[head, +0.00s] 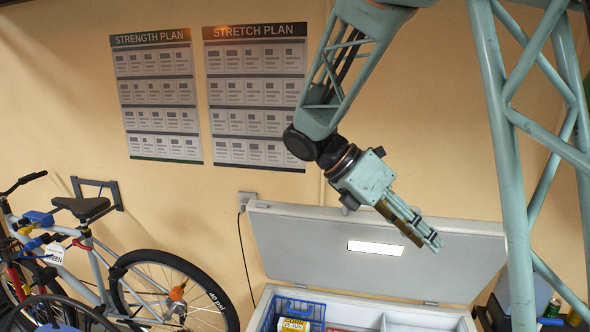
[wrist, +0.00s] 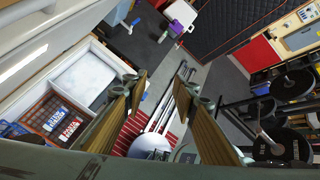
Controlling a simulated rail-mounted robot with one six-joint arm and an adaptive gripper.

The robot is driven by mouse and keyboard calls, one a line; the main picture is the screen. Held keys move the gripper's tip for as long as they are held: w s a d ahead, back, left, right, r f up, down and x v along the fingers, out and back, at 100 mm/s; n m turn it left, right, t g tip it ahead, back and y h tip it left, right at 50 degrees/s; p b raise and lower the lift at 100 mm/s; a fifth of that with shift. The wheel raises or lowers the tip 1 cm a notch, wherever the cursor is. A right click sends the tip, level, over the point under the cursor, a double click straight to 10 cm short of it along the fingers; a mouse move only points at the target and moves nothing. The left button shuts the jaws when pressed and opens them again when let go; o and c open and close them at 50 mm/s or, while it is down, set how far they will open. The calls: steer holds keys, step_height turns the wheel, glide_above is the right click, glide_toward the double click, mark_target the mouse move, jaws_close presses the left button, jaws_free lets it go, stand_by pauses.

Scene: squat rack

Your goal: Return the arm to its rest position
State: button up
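My arm, teal and lattice-built, reaches down from the top of the head view. My gripper (head: 426,236) hangs in front of the raised freezer lid in that picture, tilted down to the right. In the wrist view my gripper (wrist: 163,78) has its two brown-padded fingers well apart, with nothing between them. No object is held. How far the gripper is from the lid is hard to tell.
A chest freezer (head: 400,311) stands open, its grey lid (head: 300,245) raised. A blue basket (head: 316,303) and packages are inside. A bicycle (head: 150,290) stands at left. Two posters (head: 256,95) hang on the wall. Weight plates (wrist: 292,84) show at right in the wrist view.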

steer(key=s+a+f+m+t+y+b, duration=0.2)
steer(key=s+f+m+y+b, duration=0.1)
steer(key=s+m, duration=0.4)
steer(key=s+a+f+m+t+y+b, duration=0.2)
steer(key=s+m+b, duration=0.3)
steer(key=s, duration=0.8)
steer(key=s+a+f+m+t+y+b, duration=0.1)
steer(key=s+a+f+m+y+b, duration=0.2)
steer(key=s+m, duration=0.7)
steer(key=shift+s+f+t+y+b, duration=0.2)
steer(key=shift+f+t+y+b, duration=0.2)
steer(key=shift+y+b, duration=0.5)
